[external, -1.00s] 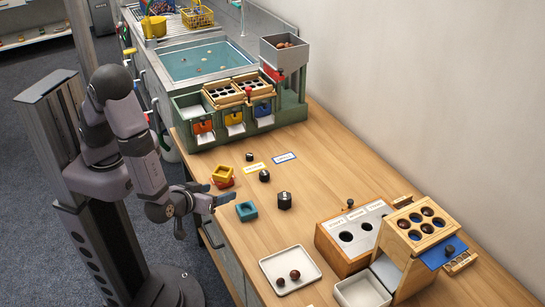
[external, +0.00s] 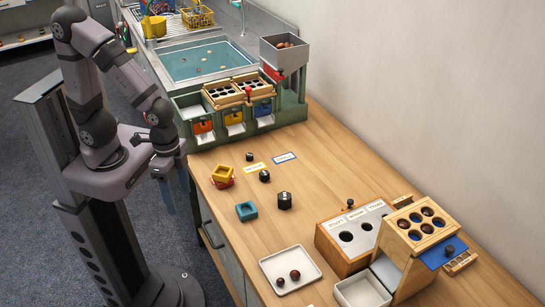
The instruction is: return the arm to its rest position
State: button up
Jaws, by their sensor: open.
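My arm is folded up at the left, over its column, off the front edge of the wooden table (external: 330,180). My gripper (external: 176,206) points down beside the table's front edge, left of the green sorting station. It is open, and nothing shows between its fingers. The fingers are small and partly dark against the floor and cabinet. The gripper is apart from every object on the table.
A yellow block on a red one (external: 222,176), a teal block (external: 246,211) and black weights (external: 285,201) stand near the front edge. A white tray (external: 264,265) holds two chestnuts. The green station (external: 200,145) stands behind.

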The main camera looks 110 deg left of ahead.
jog(key=shift+s+a+r+m+g+y, duration=0.15)
jog(key=shift+s+a+m+g+y, duration=0.15)
jog(key=shift+s+a, duration=0.65)
jog(key=shift+d+r, duration=0.1)
notch_tip(320, 180, up, 6)
jog(key=p, duration=0.6)
jog(key=shift+r+p, duration=0.2)
jog(key=shift+p, duration=0.1)
